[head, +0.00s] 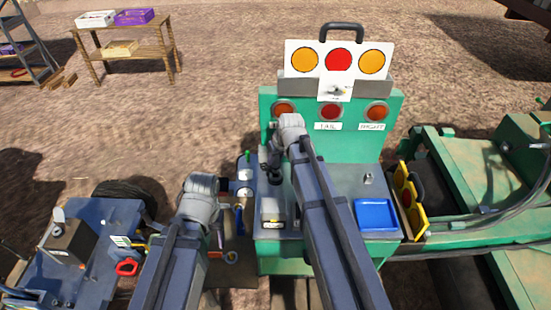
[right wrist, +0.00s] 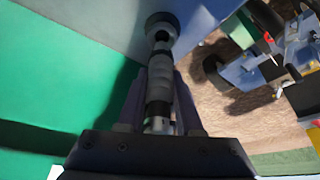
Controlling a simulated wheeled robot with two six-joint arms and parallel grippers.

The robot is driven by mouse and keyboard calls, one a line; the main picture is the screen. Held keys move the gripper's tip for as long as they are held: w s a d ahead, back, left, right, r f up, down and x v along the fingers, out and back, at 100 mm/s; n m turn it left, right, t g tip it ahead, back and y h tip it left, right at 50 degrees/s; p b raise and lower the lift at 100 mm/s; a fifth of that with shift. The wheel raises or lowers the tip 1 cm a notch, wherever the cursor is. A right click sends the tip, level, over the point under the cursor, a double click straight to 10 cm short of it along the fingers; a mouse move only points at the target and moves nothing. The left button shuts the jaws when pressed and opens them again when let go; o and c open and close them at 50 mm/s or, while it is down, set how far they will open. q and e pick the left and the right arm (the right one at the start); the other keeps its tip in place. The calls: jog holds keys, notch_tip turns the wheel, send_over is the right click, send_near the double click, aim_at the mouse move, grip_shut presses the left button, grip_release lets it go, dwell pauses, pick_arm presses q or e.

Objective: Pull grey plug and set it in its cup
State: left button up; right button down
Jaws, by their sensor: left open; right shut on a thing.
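In the right wrist view, my right gripper (right wrist: 160,115) is shut on the grey plug (right wrist: 158,80), a ribbed grey cylinder with darker bands. The plug's far end meets a dark round fitting (right wrist: 162,24) on a grey surface; I cannot tell whether this is a socket or the cup. In the head view, my right gripper (head: 274,172) points down over the left part of the green stand's grey top, and my arm hides much of it. My left gripper (head: 219,236) is open, left of the stand, its fingers mostly hidden below the wrist.
The green stand (head: 345,150) carries red lamps and a lamp board (head: 338,60) with a black handle. A blue tray (head: 376,214) lies on its right. A yellow lamp board (head: 410,200) leans at the right edge. A blue cart (head: 90,250) stands left.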

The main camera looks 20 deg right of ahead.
aim_at(276, 166)
jog(key=shift+f+b, duration=2)
jog(key=shift+f, duration=0.1)
dwell(0.4)
jog(key=shift+c, duration=0.5)
grip_release()
jog(key=shift+r, duration=0.15)
notch_tip(276, 166, up, 7)
jog(key=p, duration=0.7)
dwell(0.7)
